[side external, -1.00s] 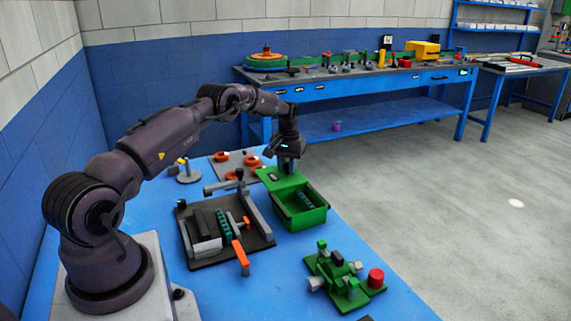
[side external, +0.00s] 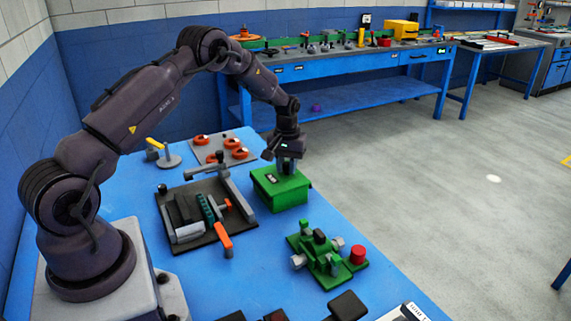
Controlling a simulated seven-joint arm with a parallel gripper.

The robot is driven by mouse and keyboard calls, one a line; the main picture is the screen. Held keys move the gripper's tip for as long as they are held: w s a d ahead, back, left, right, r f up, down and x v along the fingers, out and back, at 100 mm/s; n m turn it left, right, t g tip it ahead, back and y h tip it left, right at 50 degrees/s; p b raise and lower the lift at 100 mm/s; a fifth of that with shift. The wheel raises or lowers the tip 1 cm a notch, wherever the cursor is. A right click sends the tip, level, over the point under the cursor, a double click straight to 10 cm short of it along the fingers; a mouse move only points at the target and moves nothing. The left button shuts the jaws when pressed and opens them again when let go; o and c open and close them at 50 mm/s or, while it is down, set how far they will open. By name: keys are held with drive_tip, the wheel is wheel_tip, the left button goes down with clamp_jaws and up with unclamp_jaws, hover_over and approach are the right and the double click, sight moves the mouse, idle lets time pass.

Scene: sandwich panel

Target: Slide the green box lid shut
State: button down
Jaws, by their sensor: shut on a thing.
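The green box (side external: 284,197) stands on the blue table, right of the dark fixture board. Its green lid (side external: 270,179) lies over the top of the box, and no opening into the box shows from this side. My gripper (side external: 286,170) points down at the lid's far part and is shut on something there. The fingertips are small in the picture, and the part they hold, likely on the lid, is hidden.
The dark fixture board (side external: 206,212) with an orange-handled clamp stands left of the box. A green fixture with a red knob (side external: 358,254) stands in front. A grey plate with orange rings (side external: 219,150) lies behind.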

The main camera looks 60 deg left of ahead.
sight(288, 164)
drive_tip(key=c, duration=1.1)
unclamp_jaws()
drive_tip(key=shift+w+d, duration=0.1)
drive_tip(key=shift+d, duration=0.4)
drive_tip(key=shift+o, duration=0.8)
drive_tip(key=shift+a, duration=0.2)
wheel_tip(288, 164, up, 13)
drive_tip(key=s+d+r+m+t, duration=0.1)
drive_tip(key=s+d+r+m, duration=0.2)
drive_tip(key=s+d+r, duration=0.2)
drive_tip(key=s+d+r+m+t, duration=0.2)
drive_tip(key=s+d+r, duration=0.3)
drive_tip(key=s+d, duration=0.5)
drive_tip(key=s+d+r+m+t, duration=0.2)
drive_tip(key=s+d+r+m, duration=0.2)
drive_tip(key=s+d, duration=0.3)
drive_tip(key=s+r, duration=0.1)
drive_tip(key=s, duration=0.3)
drive_tip(key=shift+s+d, duration=0.2)
drive_tip(key=shift+s, duration=0.2)
